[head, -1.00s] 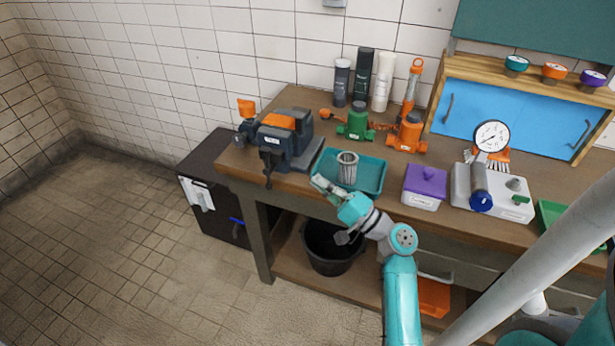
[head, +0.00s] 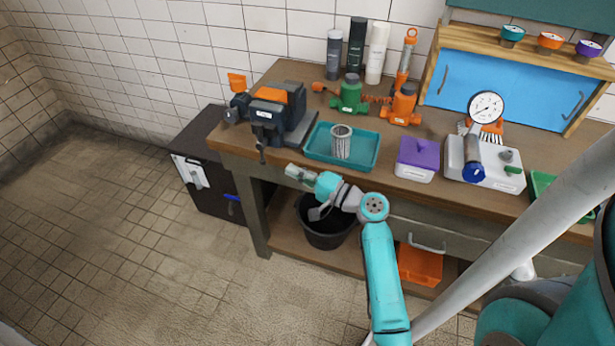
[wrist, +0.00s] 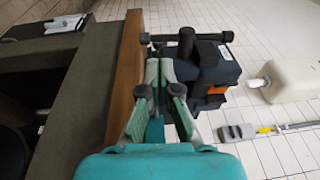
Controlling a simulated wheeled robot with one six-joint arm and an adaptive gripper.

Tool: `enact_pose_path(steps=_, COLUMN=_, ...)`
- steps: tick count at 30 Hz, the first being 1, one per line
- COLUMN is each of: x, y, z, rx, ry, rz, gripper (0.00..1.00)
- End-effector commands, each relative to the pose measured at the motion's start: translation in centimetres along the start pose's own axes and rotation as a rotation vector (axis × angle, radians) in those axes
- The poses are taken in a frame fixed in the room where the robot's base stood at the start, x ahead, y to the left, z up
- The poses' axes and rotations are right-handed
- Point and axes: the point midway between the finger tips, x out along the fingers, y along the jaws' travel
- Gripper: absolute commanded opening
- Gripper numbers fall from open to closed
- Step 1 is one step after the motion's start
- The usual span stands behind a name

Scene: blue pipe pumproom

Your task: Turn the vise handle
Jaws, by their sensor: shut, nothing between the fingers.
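The dark blue-grey vise (head: 283,118) with orange patches stands on the left end of the bench. Its handle (head: 262,150) is a dark bar hanging at the vise's front, over the bench edge. In the wrist view, the handle (wrist: 210,37) lies across the top of the picture, with dark end knobs and a thick screw head in its middle. My gripper (head: 290,171) is in front of the bench edge, to the right of the handle. In the wrist view my gripper (wrist: 160,68) is shut and empty, its fingertips pointing toward the handle, apparently just short of it.
A teal tray (head: 316,156) with a metal mesh cylinder (head: 341,141) sits right of the vise. A purple-lidded box (head: 417,158) is further right. A black bucket (head: 329,234) stands on the lower shelf below my arm.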

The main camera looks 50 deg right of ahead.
Motion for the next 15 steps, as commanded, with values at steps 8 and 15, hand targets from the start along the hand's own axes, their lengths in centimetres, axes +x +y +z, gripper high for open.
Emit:
enact_pose_path(steps=8, x=5.0, y=-0.1, z=0.1, rx=-0.001, ry=-0.003, rz=-0.002, gripper=0.0)
enact_pose_path(steps=15, x=7.2, y=-0.1, z=0.0, rx=0.0, ry=-0.001, rz=-0.001, gripper=0.0)
